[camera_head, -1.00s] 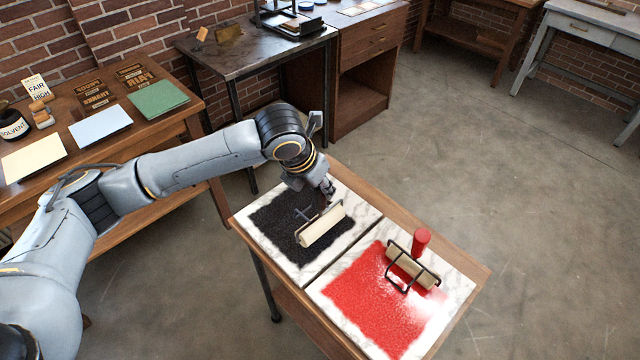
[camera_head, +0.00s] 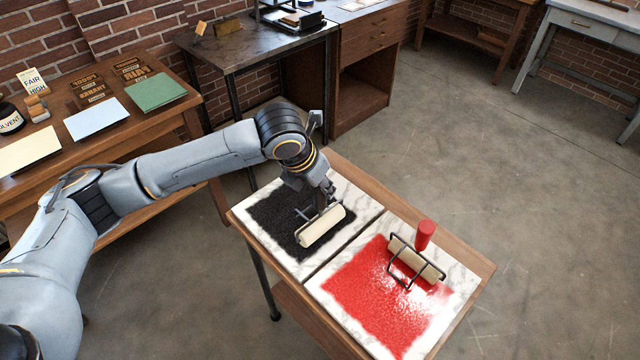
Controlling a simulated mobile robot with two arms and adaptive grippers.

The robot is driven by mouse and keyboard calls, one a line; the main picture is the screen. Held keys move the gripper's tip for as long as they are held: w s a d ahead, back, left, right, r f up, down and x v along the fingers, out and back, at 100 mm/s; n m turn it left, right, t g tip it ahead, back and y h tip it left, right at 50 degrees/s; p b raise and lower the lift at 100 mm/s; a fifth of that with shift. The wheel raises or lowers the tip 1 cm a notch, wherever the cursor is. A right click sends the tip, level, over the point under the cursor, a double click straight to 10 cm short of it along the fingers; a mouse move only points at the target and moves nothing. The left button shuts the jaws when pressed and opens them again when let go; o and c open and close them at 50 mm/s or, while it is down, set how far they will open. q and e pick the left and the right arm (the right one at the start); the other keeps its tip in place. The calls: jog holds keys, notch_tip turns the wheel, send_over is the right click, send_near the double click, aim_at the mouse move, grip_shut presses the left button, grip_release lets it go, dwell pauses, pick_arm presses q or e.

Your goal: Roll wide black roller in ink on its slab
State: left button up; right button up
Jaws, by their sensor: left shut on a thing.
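The wide black roller (camera_head: 321,227) has a cream-coloured cylinder in a dark frame. It is at the right part of the black ink patch (camera_head: 272,219) on a white marble slab (camera_head: 365,213). My left gripper (camera_head: 327,196) is shut on the roller's handle, which it mostly hides. I cannot tell whether the cylinder touches the ink. No dark ink shows on the cylinder's visible side. My right gripper is out of view.
A second marble slab (camera_head: 455,287) with red ink (camera_head: 375,300) lies beside it on the same wooden table (camera_head: 480,265). A red-handled roller (camera_head: 417,258) rests there. A bench (camera_head: 60,160) with paper sheets stands left, and a metal-topped table (camera_head: 250,50) behind.

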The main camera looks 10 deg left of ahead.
pick_arm(q)
jog(key=shift+f, duration=0.35)
dwell(0.5)
jog(key=shift+a, duration=0.1)
